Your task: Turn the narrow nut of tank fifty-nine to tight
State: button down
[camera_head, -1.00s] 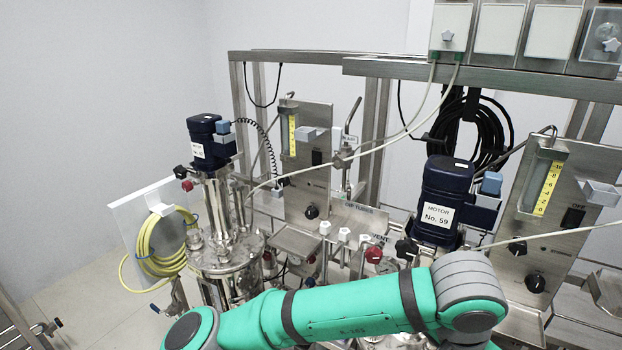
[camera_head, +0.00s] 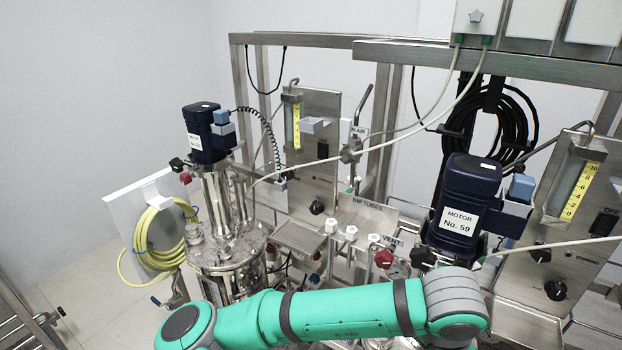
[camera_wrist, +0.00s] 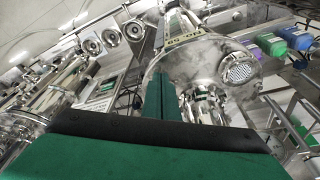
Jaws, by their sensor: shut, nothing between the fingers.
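The blue motor marked No. 59 (camera_head: 465,200) stands at the right in the head view. Its tank below is mostly hidden behind my green arm. In the wrist view a round steel tank lid (camera_wrist: 215,62) with a slotted round fitting lies beyond my gripper. An upside-down label (camera_wrist: 188,40) on it seems to read No. 59. My gripper (camera_wrist: 160,80) is shut and empty, its green fingers pointing at the near part of this lid. Small steel fittings (camera_wrist: 205,97) lie just right of the fingers. I cannot tell which is the narrow nut.
Another motor-topped tank (camera_head: 225,250) stands left, beside a coiled yellow hose (camera_head: 160,240). White-capped dip tubes and a red knob (camera_head: 384,259) sit between the tanks. A steel control panel (camera_head: 560,220) stands right of the motor. Open floor lies at lower left.

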jog(key=shift+d+f, duration=0.25)
jog(key=shift+f, duration=0.3)
jog(key=shift+w+a, duration=0.1)
jog(key=shift+w, duration=0.1)
dwell(0.4)
jog(key=shift+w+a, duration=0.2)
jog(key=shift+w, duration=0.05)
jog(key=shift+w+a, duration=0.15)
jog(key=shift+w+a, duration=0.25)
jog(key=shift+w, duration=0.55)
dwell(0.4)
jog(key=shift+a, duration=0.1)
